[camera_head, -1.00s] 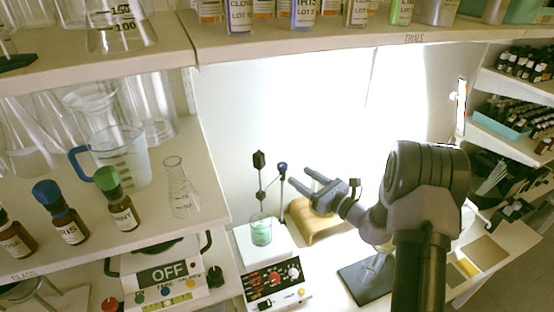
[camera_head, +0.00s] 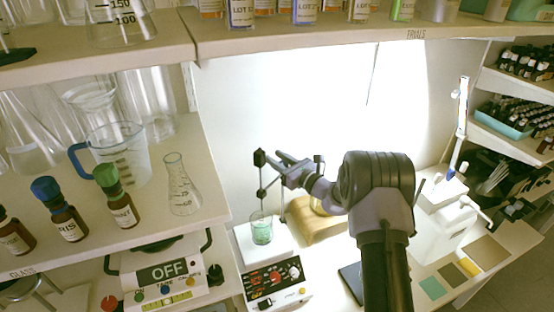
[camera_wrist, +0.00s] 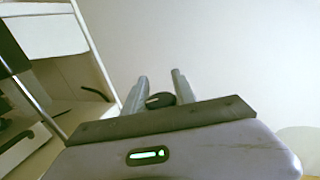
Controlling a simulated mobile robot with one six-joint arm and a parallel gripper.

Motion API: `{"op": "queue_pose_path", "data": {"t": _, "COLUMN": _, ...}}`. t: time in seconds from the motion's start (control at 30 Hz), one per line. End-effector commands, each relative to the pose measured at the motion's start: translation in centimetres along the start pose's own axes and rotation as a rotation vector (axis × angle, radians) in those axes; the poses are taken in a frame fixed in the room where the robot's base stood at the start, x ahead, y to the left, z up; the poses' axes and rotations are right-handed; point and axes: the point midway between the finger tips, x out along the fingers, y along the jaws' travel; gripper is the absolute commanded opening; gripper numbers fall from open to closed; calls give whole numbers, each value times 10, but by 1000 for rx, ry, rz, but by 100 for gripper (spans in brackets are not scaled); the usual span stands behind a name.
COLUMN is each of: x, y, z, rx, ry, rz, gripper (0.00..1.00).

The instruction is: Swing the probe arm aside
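The probe arm (camera_head: 270,186) stands at the hot plate (camera_head: 273,283), with a black block (camera_head: 259,157) at its upper left end and a thin rod hanging down to the beaker. The beaker (camera_head: 262,229) holds green liquid and sits on the plate's white top. My gripper (camera_head: 270,157) is at the height of the probe arm's top, close to the black block, and partly hides the arm. In the wrist view its two fingers (camera_wrist: 158,88) are apart, with a dark rounded part (camera_wrist: 161,100) showing between them. I cannot tell whether they touch it.
A wooden block (camera_head: 318,220) lies right of the hot plate. A white device (camera_head: 440,232) stands at the right. Shelves with bottles and glassware, including a small flask (camera_head: 181,190), are at the left. An upper shelf (camera_head: 330,42) runs across the top.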

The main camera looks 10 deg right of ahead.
Motion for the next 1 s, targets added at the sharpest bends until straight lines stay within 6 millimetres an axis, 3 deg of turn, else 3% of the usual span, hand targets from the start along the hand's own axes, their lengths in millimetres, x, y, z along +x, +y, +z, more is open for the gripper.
{"op": "queue_pose_path", "data": {"t": 0.03, "x": 0, "y": 0, "z": 0, "rx": 0, "ry": 0, "rz": 0, "gripper": 21}}
{"op": "queue_pose_path", "data": {"t": 0.13, "x": 0, "y": 0, "z": 0, "rx": 0, "ry": 0, "rz": 0, "gripper": 1}}
{"op": "queue_pose_path", "data": {"t": 0.17, "x": 0, "y": 0, "z": 0, "rx": 0, "ry": 0, "rz": 0, "gripper": 0}}
{"op": "queue_pose_path", "data": {"t": 1.0, "x": 0, "y": 0, "z": 0, "rx": 0, "ry": 1, "rz": 0, "gripper": 0}}
